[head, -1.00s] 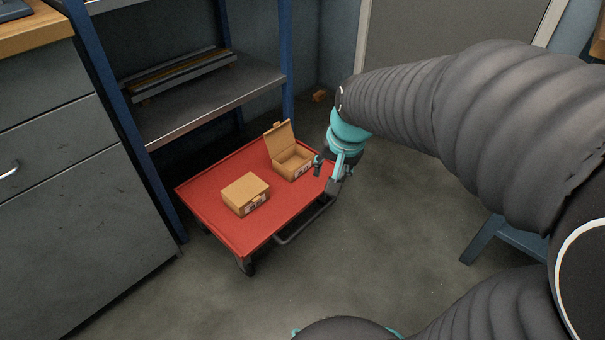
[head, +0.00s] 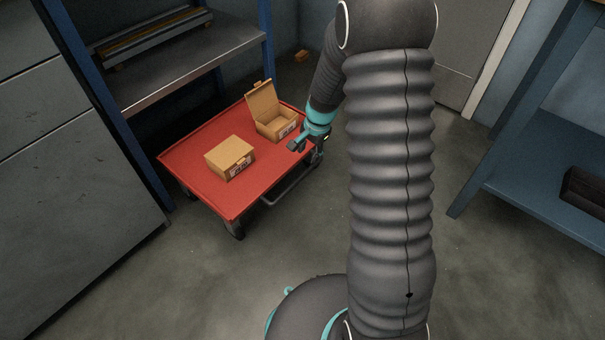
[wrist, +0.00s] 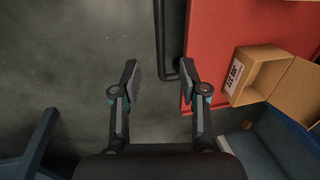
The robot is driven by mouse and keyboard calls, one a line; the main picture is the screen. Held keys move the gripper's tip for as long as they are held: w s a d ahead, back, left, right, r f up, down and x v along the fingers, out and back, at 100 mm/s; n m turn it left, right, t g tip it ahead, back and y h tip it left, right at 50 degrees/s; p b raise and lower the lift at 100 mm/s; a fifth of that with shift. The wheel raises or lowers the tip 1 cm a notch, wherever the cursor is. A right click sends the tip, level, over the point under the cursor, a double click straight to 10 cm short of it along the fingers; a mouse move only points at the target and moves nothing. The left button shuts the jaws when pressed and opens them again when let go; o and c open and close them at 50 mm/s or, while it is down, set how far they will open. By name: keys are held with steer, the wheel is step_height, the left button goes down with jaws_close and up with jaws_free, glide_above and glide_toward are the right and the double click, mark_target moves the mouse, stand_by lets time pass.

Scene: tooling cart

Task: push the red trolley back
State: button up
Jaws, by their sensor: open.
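The red trolley (head: 208,198) stands partly under the lower shelf, with a dark handle bar (head: 292,188) along its near right side. My gripper (head: 300,145) is at the trolley's right corner, near the far end of the handle. In the wrist view the gripper (wrist: 159,72) is open, and the bent end of the handle bar (wrist: 160,35) shows between its fingertips. The red top (wrist: 212,25) lies just right of the right finger. I cannot tell whether the fingers touch the bar.
A closed cardboard box (head: 229,160) and an open one (head: 275,125) sit on the trolley. A shelf unit (head: 190,75) with blue posts stands behind it, and a grey cabinet (head: 75,165) at left. A blue bench (head: 500,165) stands at right. The floor (head: 215,280) in front is clear.

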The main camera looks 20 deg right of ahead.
mark_target(302, 176)
steer(key=f, duration=0.4)
steer(key=w+a+f+b, duration=0.1)
steer(key=f, duration=0.3)
steer(key=w+f+b, duration=0.1)
steer(key=f, duration=0.3)
steer(key=shift+a+f, duration=0.25)
steer(key=shift+f, duration=0.05)
jaws_close()
